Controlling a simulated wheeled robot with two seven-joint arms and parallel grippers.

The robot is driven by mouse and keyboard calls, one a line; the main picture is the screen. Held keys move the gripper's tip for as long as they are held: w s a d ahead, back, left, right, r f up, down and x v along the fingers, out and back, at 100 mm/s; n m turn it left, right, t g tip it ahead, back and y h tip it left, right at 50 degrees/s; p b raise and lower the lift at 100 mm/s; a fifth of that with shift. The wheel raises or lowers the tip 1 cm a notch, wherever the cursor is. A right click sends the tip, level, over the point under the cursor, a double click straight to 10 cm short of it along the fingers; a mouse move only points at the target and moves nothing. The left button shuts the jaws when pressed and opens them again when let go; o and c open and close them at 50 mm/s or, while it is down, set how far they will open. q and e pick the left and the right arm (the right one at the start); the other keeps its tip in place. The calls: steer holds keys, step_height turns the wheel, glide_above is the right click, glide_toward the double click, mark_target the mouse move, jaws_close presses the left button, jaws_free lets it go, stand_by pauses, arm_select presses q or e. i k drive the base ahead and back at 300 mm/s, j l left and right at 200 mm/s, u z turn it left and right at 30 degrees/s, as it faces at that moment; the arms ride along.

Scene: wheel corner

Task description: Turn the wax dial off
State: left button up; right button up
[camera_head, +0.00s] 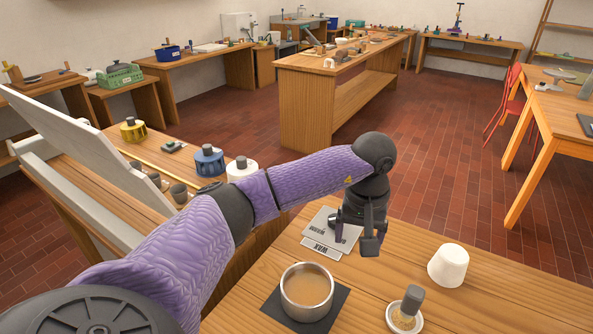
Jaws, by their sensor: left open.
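My left gripper (357,232) is open and points down over the grey plate (318,221) on the near table. The plate has dark lettering, and a label (321,249) reading WAX lies along its front edge. I cannot make out the wax dial itself; my gripper covers the right part of the plate. I cannot tell whether the fingers touch anything. A metal pot (307,288) of tan liquid stands in front of the plate on a dark square mat (334,311). My right gripper is out of view.
A white upturned cup (448,265) stands right of the gripper. A small dish (401,319) with a grey-handled tool (411,300) is near the front edge. The table's right front is clear.

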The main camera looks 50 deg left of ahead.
mark_target(331, 224)
steer(key=u, duration=1.25)
